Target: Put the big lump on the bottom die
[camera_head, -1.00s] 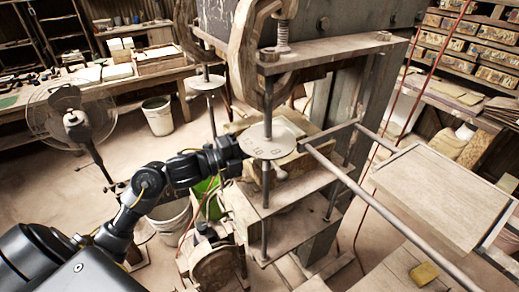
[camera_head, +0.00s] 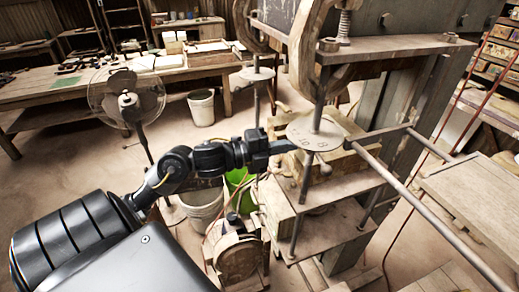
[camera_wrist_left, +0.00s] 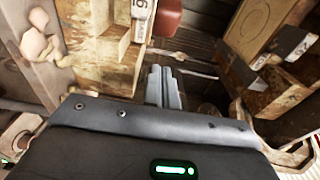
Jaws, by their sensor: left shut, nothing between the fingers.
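My left gripper (camera_head: 288,146) is shut and empty. In the head view it appears beside the left edge of the round marked plate on the press (camera_head: 316,133); I cannot tell if they touch. In the left wrist view its two fingers (camera_wrist_left: 163,86) are together with nothing between them. Pinkish lumps (camera_wrist_left: 34,44) lie on a pale surface at the upper left of that view, apart from the fingers; the largest is rounded. A wooden block (camera_head: 352,161), possibly the bottom die, sits on the press below the plate, partly hidden. My right gripper is not in view.
Press rods (camera_head: 401,177) stick out to the right towards a wooden board (camera_head: 475,190). A fan (camera_head: 127,100) and buckets (camera_head: 201,107) stand to the left. In the left wrist view, wooden boxes with number tags (camera_wrist_left: 143,10) stand close around the fingers.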

